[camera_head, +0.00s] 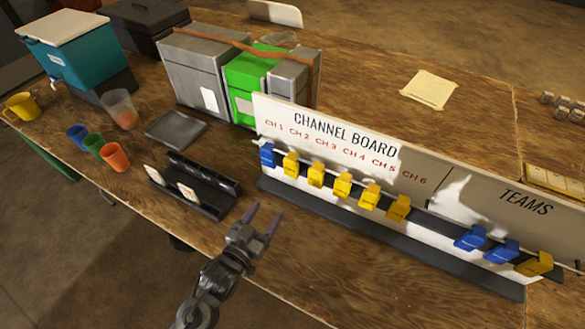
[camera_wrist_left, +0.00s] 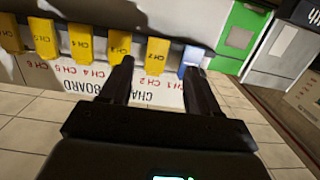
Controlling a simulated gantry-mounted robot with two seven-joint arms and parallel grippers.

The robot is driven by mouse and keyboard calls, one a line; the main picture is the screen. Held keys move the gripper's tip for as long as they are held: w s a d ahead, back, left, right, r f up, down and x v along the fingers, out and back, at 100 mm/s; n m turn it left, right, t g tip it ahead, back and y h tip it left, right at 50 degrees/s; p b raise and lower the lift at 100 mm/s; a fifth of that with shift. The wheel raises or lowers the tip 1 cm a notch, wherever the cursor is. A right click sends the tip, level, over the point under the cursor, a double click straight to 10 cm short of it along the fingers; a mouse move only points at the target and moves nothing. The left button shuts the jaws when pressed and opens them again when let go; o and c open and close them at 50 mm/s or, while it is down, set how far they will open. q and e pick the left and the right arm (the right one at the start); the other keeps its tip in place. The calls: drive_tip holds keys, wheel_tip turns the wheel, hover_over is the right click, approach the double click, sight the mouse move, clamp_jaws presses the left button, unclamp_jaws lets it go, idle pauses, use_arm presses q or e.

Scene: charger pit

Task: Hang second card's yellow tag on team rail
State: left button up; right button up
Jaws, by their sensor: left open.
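The channel board (camera_head: 335,135) has a rail with one blue tag (camera_head: 267,155) under CH 1 and several yellow tags (camera_head: 343,186) to its right. The TEAMS rail at the right holds two blue tags (camera_head: 470,238) and a yellow tag (camera_head: 535,265). Two small white cards (camera_head: 187,192) stand in a black rack (camera_head: 212,203); their print is unreadable. My left gripper (camera_head: 264,215) is open and empty in front of the board's left end. In the left wrist view the board appears upside down, with the CH 2 yellow tag (camera_wrist_left: 158,52) and the blue tag (camera_wrist_left: 190,60) beyond the fingers. My right gripper is not in view.
Grey boxes (camera_head: 195,75) and a green box (camera_head: 245,75) stand behind the board's left end. A grey tray (camera_head: 175,129), cups (camera_head: 115,157) and a teal cooler (camera_head: 75,55) are at the left. Bare table lies in front of the board.

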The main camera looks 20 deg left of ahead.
use_arm(q)
drive_tip(key=w+r+t, duration=0.1)
drive_tip(key=w+r, duration=0.1)
drive_tip(key=b, duration=0.4)
approach(290, 166)
drive_tip(key=w+f, duration=0.3)
drive_tip(key=w, duration=0.1)
drive_tip(key=shift+t+h, duration=0.3)
drive_tip(key=w, duration=0.1)
drive_tip(key=w+d, duration=0.1)
drive_tip(key=w, duration=0.1)
drive_tip(key=w+r, duration=0.1)
drive_tip(key=shift+w+d, duration=0.2)
drive_tip(key=shift+w, duration=0.2)
drive_tip(key=shift+w+d, duration=0.1)
drive_tip(key=shift+w, duration=0.6)
drive_tip(key=c, duration=0.7)
drive_tip(key=shift+r+p, duration=0.1)
drive_tip(key=shift+p, duration=0.2)
drive_tip(key=shift+r+p, duration=0.8)
drive_tip(key=shift+p, duration=0.15)
